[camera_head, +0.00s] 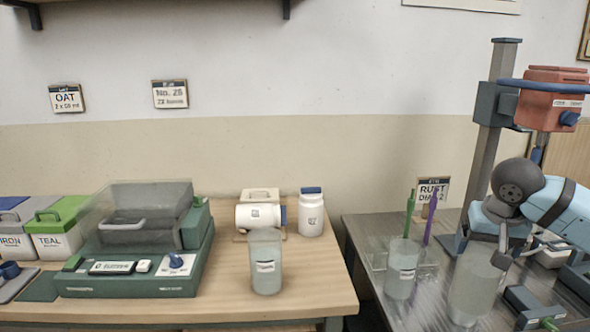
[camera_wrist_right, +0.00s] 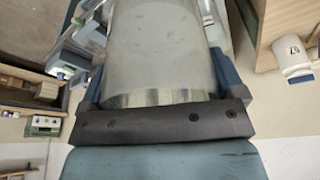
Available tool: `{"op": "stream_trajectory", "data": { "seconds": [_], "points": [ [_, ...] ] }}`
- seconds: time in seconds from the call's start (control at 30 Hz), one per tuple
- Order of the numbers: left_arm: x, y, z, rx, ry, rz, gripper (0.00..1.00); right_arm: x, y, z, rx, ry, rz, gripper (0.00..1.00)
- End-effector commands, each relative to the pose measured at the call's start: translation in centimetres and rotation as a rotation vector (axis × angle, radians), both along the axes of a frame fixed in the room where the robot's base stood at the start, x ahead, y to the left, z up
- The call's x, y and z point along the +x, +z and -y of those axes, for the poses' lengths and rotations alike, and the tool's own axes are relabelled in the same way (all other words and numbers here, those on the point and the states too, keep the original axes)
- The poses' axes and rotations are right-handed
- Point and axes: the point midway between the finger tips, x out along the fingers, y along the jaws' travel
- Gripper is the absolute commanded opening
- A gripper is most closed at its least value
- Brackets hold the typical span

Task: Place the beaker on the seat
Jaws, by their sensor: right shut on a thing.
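My right gripper (camera_head: 492,245) reaches in from the right, shut on a clear grey beaker (camera_head: 472,290). The beaker looks close to upright, at the front of the metal table; I cannot tell whether its bottom touches the surface. In the right wrist view the held beaker (camera_wrist_right: 160,50) fills the middle, between the fingers of the right gripper (camera_wrist_right: 165,85). I cannot make out the seat clearly; the area below the stirrer head is partly hidden by my arm and the beaker. My left gripper is not in view.
A stirrer stand with a red motor head (camera_head: 553,90) rises behind my right arm. A third beaker (camera_head: 266,265) is on the wooden table (camera_head: 325,285), beside a green balance (camera_head: 135,270).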

Motion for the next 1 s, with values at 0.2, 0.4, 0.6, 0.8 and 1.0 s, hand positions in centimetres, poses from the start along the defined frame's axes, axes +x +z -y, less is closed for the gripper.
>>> {"op": "stream_trajectory", "data": {
  "seconds": [0.2, 0.4, 0.6, 0.8, 1.0],
  "points": [
    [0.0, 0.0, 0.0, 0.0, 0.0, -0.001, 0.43, 0.2, -2.0, -1.6, -0.003, 0.041, -0.001, 0.05],
    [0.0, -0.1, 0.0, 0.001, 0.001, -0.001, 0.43, 0.3, -4.9, -3.9, -0.006, 0.097, -0.003, 0.05],
    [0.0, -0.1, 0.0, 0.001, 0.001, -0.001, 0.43, 0.1, -8.4, -6.7, -0.008, 0.168, -0.005, 0.05],
    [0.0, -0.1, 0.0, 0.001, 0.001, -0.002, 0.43, -0.4, -11.5, -9.4, -0.006, 0.235, -0.003, 0.05],
    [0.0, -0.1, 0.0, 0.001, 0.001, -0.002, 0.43, -1.0, -13.7, -11.4, -0.002, 0.285, -0.001, 0.05]
  ]
}}
